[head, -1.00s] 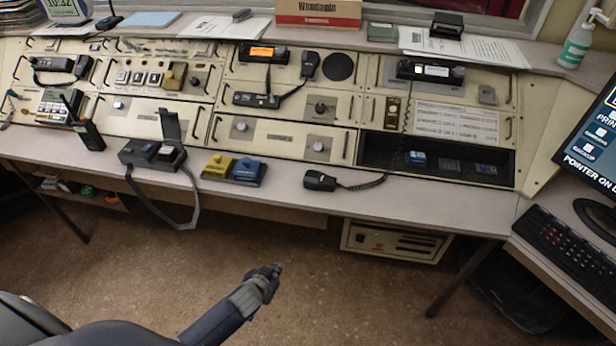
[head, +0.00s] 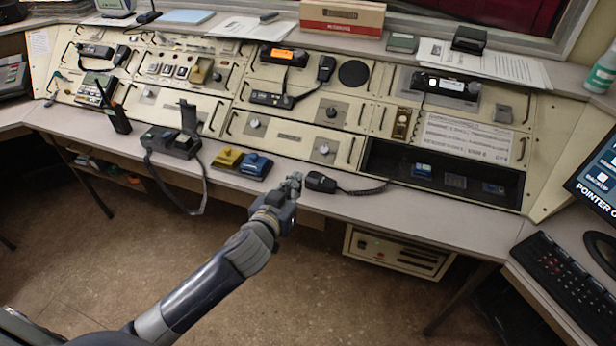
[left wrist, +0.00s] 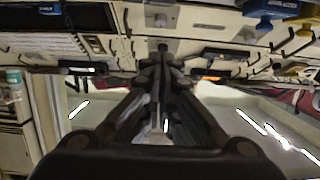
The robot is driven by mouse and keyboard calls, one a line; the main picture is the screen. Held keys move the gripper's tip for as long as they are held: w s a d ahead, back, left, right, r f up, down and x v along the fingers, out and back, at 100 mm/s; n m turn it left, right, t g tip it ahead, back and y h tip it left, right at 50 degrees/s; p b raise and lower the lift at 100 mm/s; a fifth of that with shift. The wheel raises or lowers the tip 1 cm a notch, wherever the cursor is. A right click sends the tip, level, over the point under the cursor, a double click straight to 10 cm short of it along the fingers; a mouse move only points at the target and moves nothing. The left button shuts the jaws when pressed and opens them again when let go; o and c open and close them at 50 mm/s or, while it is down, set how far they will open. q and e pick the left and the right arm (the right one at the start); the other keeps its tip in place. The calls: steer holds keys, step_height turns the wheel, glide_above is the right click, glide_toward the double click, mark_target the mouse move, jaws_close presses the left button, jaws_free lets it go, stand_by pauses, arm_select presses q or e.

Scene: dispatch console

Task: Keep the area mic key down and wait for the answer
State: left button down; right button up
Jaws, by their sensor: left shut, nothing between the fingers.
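I cannot tell for sure which control is the area mic key. A black hand mic (head: 320,182) with a coiled cord lies at the front edge of the console desk. My left gripper (head: 292,181) is shut and empty, just left of the hand mic at the desk's front edge. Whether it touches anything cannot be told. My right gripper is not in view.
A handheld radio (head: 114,108) stands farther left. A dark recess (head: 385,160) lies behind the hand mic. A keyboard (head: 562,277) is at right.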

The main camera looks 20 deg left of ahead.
arm_select(q)
steer(key=shift+w, duration=0.1)
glide_above(311, 180)
steer(key=s, duration=0.2)
step_height(311, 180, down, 2)
step_height(311, 180, down, 3)
steer(key=shift+s+f, duration=0.1)
steer(key=shift+f, duration=0.65)
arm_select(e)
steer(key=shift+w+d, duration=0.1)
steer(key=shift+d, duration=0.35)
